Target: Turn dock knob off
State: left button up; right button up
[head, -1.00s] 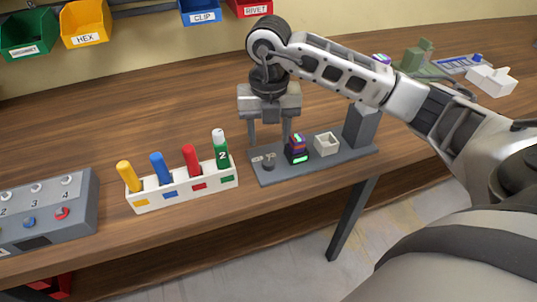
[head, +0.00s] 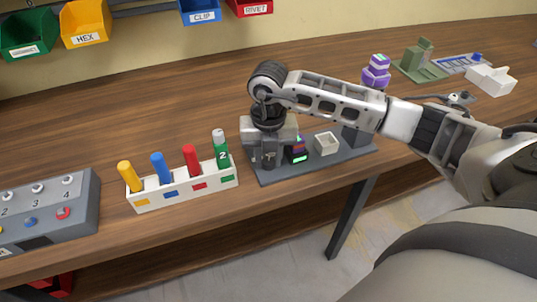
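The grey dock (head: 345,161) stands at the table's front edge. Its dark knob is at the dock's left end and is now largely hidden by my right gripper. My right gripper (head: 264,158) points down there, its two fingers close together at the knob's place and low over the dock. It looks shut on the knob, though the contact itself is hard to see. A dark block with a purple-red top and a green light (head: 299,153) sits in the dock just right of the fingers. My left gripper is not in view.
A white rack (head: 190,193) with yellow, blue, red and green sticks stands left of the dock. A grey box with numbered switches (head: 50,215) is further left. A purple stacked object (head: 376,72) stands behind my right arm. The table behind the rack is clear.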

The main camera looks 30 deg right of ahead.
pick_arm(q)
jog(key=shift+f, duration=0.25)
pick_arm(e)
jog(key=shift+n, duration=0.3)
jog(key=shift+n+b, duration=0.5)
jog(key=shift+b, duration=0.05)
jog(key=shift+n+b, duration=0.5)
jog(key=shift+n, duration=0.3)
jog(key=n+b, duration=0.3)
jog(key=n, duration=0.3)
jog(key=shift+b, duration=0.35)
jog(key=shift+w+r+n+b, duration=0.1)
jog(key=shift+n+b, duration=0.55)
jog(key=shift+n, duration=0.65)
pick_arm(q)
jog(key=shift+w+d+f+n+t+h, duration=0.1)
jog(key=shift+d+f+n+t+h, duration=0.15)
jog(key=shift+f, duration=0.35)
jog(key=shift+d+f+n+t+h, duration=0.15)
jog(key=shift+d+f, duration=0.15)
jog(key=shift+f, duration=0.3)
